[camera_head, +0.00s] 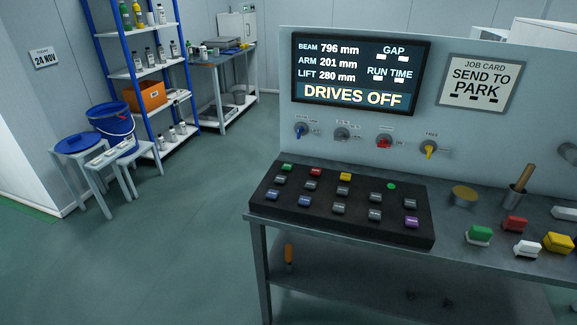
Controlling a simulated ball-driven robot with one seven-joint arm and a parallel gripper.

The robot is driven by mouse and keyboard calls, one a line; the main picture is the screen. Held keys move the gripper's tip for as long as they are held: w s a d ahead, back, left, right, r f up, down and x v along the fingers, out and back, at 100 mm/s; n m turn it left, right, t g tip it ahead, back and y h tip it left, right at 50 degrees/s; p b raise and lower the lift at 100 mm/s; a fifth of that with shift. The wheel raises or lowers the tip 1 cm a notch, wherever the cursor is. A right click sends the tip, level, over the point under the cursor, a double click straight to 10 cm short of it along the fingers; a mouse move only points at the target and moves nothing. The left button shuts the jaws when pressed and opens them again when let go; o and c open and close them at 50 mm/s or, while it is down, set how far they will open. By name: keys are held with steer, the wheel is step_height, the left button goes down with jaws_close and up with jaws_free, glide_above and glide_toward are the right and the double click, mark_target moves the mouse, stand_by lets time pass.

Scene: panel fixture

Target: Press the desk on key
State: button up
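A black key desk (330,226) with a sloped top lies on the left part of the bench. Its back row holds a green key (287,167), a red key (316,171) and a yellow key (345,177), with a round green spot (391,186) further right. Several grey and blue keys fill the rows in front, and a purple key (411,222) sits at the right end. The key labels are too small to read, so I cannot tell which is desk on. The screen (360,72) above reads DRIVES OFF. My gripper is not in view.
Above the desk, the upright panel (460,138) carries several coloured knobs and a job card (478,82) reading SEND TO PARK. Right on the bench are a red block (514,223), other coloured blocks and a cup (516,197) holding a wooden handle. Open floor (170,250) lies left.

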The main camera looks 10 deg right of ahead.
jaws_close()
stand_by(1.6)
